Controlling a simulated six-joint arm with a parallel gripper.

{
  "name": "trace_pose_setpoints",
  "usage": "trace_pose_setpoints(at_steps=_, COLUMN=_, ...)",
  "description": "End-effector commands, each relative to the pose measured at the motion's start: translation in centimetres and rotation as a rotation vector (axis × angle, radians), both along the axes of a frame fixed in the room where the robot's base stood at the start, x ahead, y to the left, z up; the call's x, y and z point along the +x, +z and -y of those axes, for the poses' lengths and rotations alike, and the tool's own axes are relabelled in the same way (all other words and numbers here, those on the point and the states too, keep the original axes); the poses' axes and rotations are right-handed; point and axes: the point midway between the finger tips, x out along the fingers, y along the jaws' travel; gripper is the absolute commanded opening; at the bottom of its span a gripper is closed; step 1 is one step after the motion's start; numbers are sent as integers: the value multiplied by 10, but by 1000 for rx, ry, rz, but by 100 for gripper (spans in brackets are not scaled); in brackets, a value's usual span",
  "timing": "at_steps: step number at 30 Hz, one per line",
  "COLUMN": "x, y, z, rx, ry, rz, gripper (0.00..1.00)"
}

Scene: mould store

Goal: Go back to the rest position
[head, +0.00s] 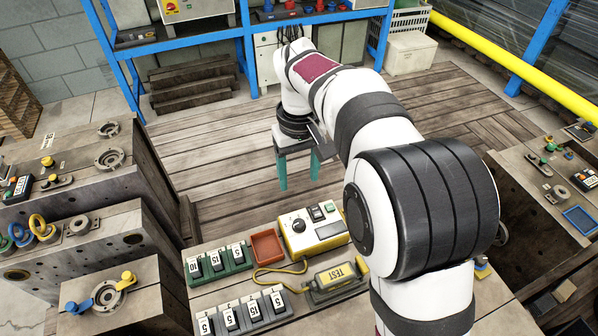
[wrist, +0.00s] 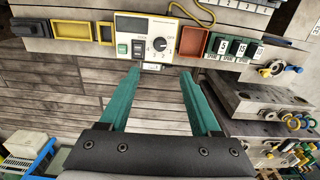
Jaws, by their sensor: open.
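My gripper (head: 298,180) hangs beyond the far edge of the bench (head: 345,316), with its teal fingers pointing down over the plank floor. In the wrist view my gripper (wrist: 160,78) has its two fingers well apart and nothing between them but floor planks. The yellow-and-white meter (head: 313,234) on the bench is the nearest item; in the wrist view the meter (wrist: 143,38) lies ahead of the fingertips, apart from them.
A red tray (head: 267,247), green racks of numbered blocks (head: 217,265) and a yellow TEST unit (head: 336,278) with a cable stand on the bench. Heavy mould blocks (head: 75,178) stand left. Blue shelving (head: 248,50) stands behind. Open plank floor (head: 215,150) lies around the gripper.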

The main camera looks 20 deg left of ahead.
Motion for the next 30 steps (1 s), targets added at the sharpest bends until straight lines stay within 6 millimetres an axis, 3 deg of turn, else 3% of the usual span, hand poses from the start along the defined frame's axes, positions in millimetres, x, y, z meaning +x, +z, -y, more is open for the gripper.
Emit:
trace_pose_setpoints(at_steps=13, x=0, y=2, z=2, rx=0, ry=-6, rz=0, gripper=64)
trace_pose_setpoints(at_steps=15, x=-3, y=11, z=20, rx=6, ry=-63, rz=-4, gripper=64)
trace_pose_setpoints(at_steps=17, x=-13, y=25, z=56, rx=18, ry=-181, rz=-13, gripper=64)
trace_pose_setpoints(at_steps=20, x=-57, y=46, z=137, rx=48, ry=-491, rz=-39, gripper=64)
trace_pose_setpoints(at_steps=21, x=-83, y=48, z=166, rx=60, ry=-625, rz=-52, gripper=64)
trace_pose_setpoints(at_steps=24, x=-151, y=39, z=216, rx=90, ry=-930, rz=-81, gripper=64)
trace_pose_setpoints(at_steps=27, x=-201, y=20, z=237, rx=111, ry=-1149, rz=-104, gripper=64)
trace_pose_setpoints(at_steps=30, x=-227, y=7, z=242, rx=123, ry=-1261, rz=-117, gripper=64)
